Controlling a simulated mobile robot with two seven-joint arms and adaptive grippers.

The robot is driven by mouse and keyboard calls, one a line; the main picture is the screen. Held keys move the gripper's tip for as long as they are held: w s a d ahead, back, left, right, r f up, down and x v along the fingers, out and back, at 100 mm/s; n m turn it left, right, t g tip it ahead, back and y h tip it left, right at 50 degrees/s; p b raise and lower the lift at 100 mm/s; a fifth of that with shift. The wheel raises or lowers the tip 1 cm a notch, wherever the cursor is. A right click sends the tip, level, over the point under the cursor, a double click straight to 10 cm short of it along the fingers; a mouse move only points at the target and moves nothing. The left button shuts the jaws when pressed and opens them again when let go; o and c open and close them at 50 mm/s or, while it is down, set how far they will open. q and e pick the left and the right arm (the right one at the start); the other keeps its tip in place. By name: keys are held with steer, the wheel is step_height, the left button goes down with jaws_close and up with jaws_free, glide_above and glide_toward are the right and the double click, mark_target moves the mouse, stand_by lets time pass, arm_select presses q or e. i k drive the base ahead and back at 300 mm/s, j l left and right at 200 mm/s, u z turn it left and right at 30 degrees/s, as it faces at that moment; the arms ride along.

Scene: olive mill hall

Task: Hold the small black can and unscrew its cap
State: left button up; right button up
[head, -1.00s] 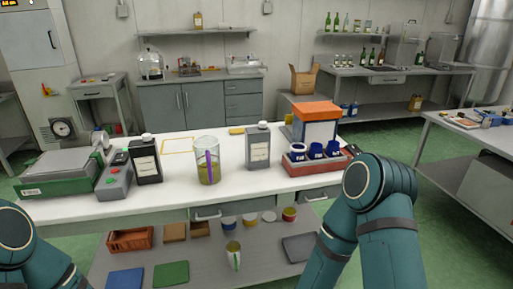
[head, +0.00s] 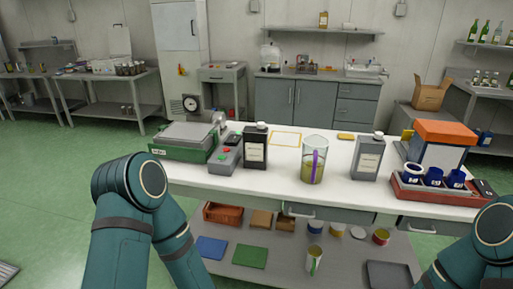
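A small black can (head: 254,150) with a pale label and a light cap (head: 261,125) stands upright on the white table (head: 272,187), right of the scale. The cap sits on top of the can. A similar grey can (head: 367,159) with a light cap stands farther right on the same table. My two teal arms show at the lower left and lower right edges. Neither gripper is in view, and nothing touches the black can.
A green scale (head: 183,142) and a grey control box (head: 226,158) stand left of the black can. A beaker (head: 314,160) with yellow-green liquid and a purple stick is to its right. A red tray (head: 432,190) with blue cups sits at the right end.

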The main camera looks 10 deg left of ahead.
mark_target(255, 140)
steer(key=i+j+z, duration=0.1)
steer(key=j, duration=0.3)
steer(key=i+j+z, duration=0.1)
steer(key=j, duration=0.3)
steer(key=i+j+z, duration=0.1)
steer(key=j, duration=0.3)
steer(key=i+j+z, duration=0.1)
steer(key=j, duration=0.3)
